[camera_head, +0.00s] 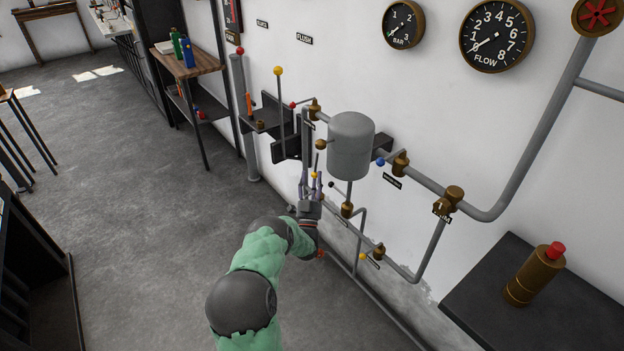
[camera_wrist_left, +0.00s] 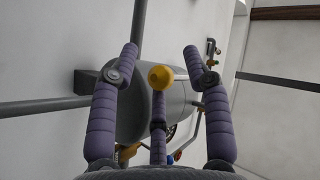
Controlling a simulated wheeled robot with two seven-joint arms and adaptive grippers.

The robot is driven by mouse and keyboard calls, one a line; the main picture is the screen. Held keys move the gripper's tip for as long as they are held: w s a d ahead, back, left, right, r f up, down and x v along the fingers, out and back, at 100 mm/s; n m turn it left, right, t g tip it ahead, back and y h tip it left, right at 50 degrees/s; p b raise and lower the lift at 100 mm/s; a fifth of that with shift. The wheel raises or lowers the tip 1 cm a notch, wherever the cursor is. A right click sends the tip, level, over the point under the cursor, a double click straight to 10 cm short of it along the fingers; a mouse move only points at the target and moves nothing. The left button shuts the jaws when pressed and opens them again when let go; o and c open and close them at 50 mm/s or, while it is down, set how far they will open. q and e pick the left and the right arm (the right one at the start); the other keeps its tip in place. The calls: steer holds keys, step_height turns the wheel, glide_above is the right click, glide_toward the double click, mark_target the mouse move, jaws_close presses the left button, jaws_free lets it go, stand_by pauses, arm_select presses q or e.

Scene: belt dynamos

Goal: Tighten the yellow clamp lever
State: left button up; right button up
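My left gripper (camera_head: 312,186) is beside the grey tank on the wall pipework, fingers pointing up. In the head view a small yellow knob (camera_head: 313,175) shows between the fingertips. Another yellow ball (camera_head: 278,70) tops a tall lever at the dark bracket, and one more (camera_head: 361,257) hangs low on the pipes. I cannot tell from labels which is the clamp lever. My right gripper is not in view.
The grey tank (camera_head: 351,145) and brass valves (camera_head: 400,163) crowd the wall near the gripper. A blue knob (camera_head: 380,162) is to its right. A dark table (camera_head: 470,310) with a brass bottle (camera_head: 535,274) stands at lower right.

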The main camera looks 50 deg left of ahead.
arm_select(q)
steer(key=v, duration=1.1)
steer(key=shift+s, duration=0.15)
steer(key=shift+f, duration=0.1)
steer(key=shift+d, duration=0.1)
steer(key=w+d+f+g+h+p, duration=0.3)
steer(key=w+d+f+h, duration=0.65)
steer(key=d, duration=0.25)
steer(key=s+d+f+g+h+p, duration=0.15)
steer(key=d+f+g+h, duration=0.45)
steer(key=d, duration=0.7)
steer(key=s+d+f+m+g+h+p, duration=0.1)
steer(key=s+d+f+g+h+p, duration=0.15)
steer(key=s+d, duration=0.85)
steer(key=s+d+r+m+g+h, duration=0.1)
steer(key=s+d+r+g+h, duration=0.1)
steer(key=s+d+g, duration=0.4)
steer(key=s+d, duration=0.5)
steer(key=s, duration=0.3)
steer(key=shift+s+d+g+h, duration=0.25)
steer(key=shift+s+g+h, duration=0.05)
steer(key=shift+g+h, duration=0.1)
